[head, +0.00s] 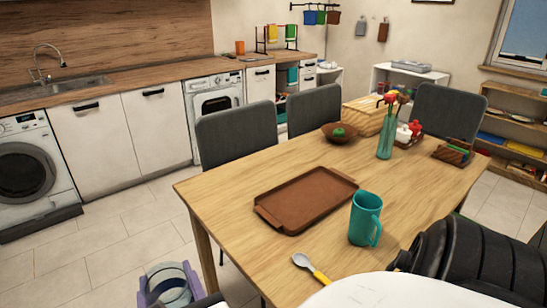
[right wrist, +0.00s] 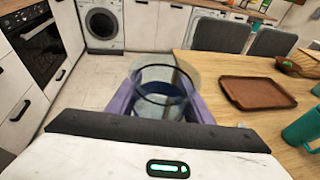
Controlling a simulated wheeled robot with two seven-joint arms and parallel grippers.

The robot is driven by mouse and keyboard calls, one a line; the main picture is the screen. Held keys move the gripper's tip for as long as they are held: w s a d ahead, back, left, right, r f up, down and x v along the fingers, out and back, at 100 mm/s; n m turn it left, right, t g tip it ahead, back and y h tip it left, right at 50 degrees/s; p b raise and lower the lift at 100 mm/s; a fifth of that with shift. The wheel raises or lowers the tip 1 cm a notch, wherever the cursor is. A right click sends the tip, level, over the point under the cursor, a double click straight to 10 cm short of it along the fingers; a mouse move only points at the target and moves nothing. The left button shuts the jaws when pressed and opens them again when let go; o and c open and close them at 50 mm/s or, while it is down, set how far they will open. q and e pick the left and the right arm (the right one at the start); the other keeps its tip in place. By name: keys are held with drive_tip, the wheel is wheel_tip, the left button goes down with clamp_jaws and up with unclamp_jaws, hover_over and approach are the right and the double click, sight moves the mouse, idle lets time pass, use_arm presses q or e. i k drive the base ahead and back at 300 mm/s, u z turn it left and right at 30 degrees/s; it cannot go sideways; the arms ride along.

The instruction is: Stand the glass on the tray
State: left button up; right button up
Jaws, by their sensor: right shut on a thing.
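The glass (head: 168,294) is clear with a bluish tint and shows at the bottom left in the head view, beyond the table's left edge. It also shows in the right wrist view (right wrist: 165,76), upright with its rim up. My right gripper (head: 167,285) has purple fingers, one on each side of the glass, and is shut on it over the floor. The brown tray (head: 305,198) lies empty on the table, to the right of the glass; it also shows in the right wrist view (right wrist: 256,91). My left gripper is not in view.
A teal mug (head: 364,220) stands right of the tray, near a spoon with a yellow handle (head: 309,267). A bowl (head: 338,133), a vase of flowers (head: 385,140) and a wooden box (head: 364,117) stand farther back. Grey chairs (head: 236,132) line the table's far side.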

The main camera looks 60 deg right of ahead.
sight(288, 209)
drive_tip(key=z, duration=0.7)
drive_tip(key=i, duration=1.05)
drive_tip(key=z, duration=0.95)
